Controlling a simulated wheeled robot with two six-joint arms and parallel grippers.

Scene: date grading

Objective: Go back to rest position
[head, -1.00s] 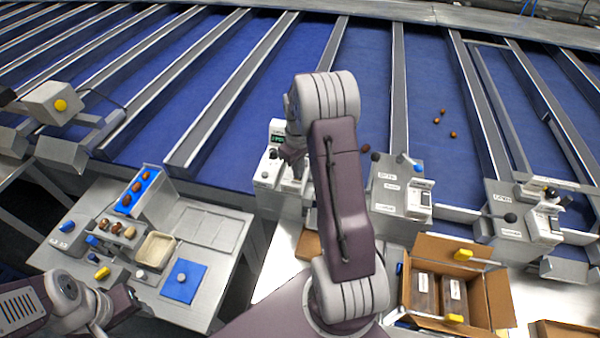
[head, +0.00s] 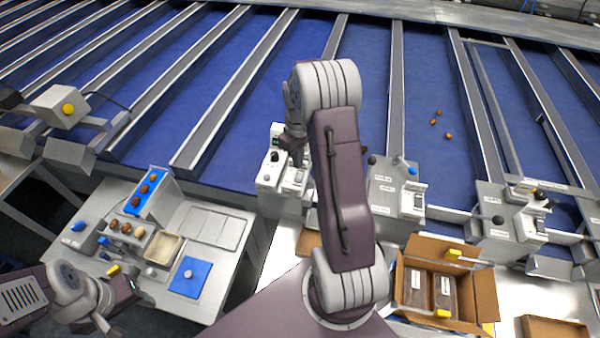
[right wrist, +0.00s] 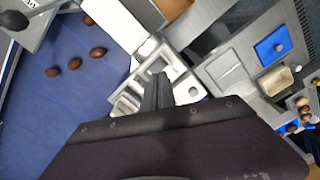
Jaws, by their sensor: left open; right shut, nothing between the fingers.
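My right arm rises through the middle of the head view. Its gripper (head: 294,148) hangs over a white control box (head: 268,172) at the near end of a blue lane. In the right wrist view its fingers (right wrist: 157,92) are together and empty, above the white box with its buttons and slots; whether they touch it is unclear. My left gripper (head: 130,292) is low at the left, beside the front of the grading table (head: 212,262). It is open, and its fingertips are small and partly hidden.
The grading table bears a blue rack of dates (head: 160,181), a beige tray (head: 172,238) and a blue pad (head: 185,288). An open cardboard box (head: 487,287) stands at right. Several brown dates lie on the blue lanes (head: 420,75).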

